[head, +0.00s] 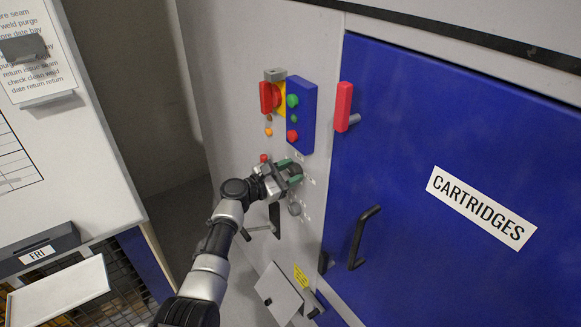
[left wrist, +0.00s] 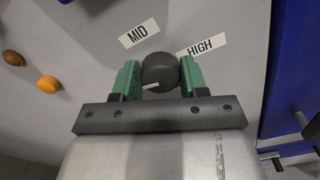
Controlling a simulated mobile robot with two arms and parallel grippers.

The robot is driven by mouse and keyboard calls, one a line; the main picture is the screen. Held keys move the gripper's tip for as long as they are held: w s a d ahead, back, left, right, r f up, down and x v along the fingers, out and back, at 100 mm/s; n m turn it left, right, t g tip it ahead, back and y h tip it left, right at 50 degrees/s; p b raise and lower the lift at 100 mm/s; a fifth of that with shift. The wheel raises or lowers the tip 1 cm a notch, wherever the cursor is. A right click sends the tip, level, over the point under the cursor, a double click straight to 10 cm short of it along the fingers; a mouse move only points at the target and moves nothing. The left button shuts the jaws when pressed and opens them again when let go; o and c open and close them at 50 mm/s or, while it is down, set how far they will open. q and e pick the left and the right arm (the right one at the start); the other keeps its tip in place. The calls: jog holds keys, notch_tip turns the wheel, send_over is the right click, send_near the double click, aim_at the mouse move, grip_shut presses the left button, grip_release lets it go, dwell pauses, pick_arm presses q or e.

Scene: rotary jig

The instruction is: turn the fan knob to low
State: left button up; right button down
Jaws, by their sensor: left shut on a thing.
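The fan knob (left wrist: 160,70) is a dark round knob on the light grey panel. In the left wrist view a MID label (left wrist: 139,33) is up and left of it and a HIGH label (left wrist: 201,45) is up and right. A short white mark on the knob's face lies at its lower left. No LOW label is readable. My left gripper (head: 291,171) is at the panel in the head view, its green fingers on either side of the knob and shut on it; the left wrist view (left wrist: 160,80) shows this closely. My right gripper is out of view.
A blue box (head: 303,120) with green and red buttons is above the gripper. Another grey knob (head: 294,208) is just below. The blue CARTRIDGES door (head: 420,110) with a black handle (head: 363,238) is to the right. An open flap (head: 278,294) sticks out lower down.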

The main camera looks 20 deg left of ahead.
pick_arm(q)
jog(key=shift+n+p, duration=0.4)
jog(key=shift+n, duration=0.4)
jog(key=shift+f, duration=0.1)
jog(key=o, duration=0.9)
jog(key=shift+o, duration=0.2)
jog(key=b+v, duration=0.2)
jog(key=v, duration=0.8)
jog(key=shift+s+a, duration=0.3)
